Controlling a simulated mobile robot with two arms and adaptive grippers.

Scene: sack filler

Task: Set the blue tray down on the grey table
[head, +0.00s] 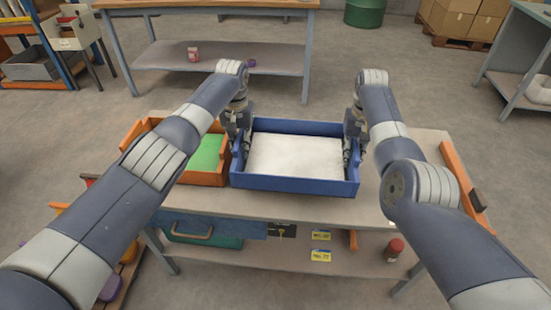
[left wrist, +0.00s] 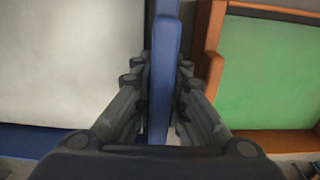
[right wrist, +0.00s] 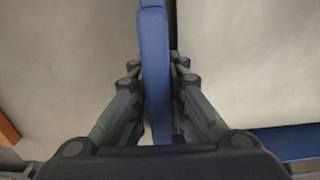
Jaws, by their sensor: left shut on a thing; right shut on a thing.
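The blue tray (head: 295,185) is in the middle of the head view, over the grey table (head: 300,207), and looks level. It holds a pale, whitish fill (head: 295,157). I cannot tell whether its underside touches the table. My left gripper (head: 240,142) is shut on the tray's left wall; the left wrist view shows that blue wall (left wrist: 165,60) between the fingers. My right gripper (head: 352,148) is shut on the tray's right wall, and the right wrist view shows that wall (right wrist: 155,60) between the fingers.
An orange box (head: 205,178) with a green inside stands close left of the tray. An orange bar (head: 462,187) runs along the table's right end. A red-capped jar (head: 394,250) is on the lower shelf. Bare tabletop shows to the tray's right.

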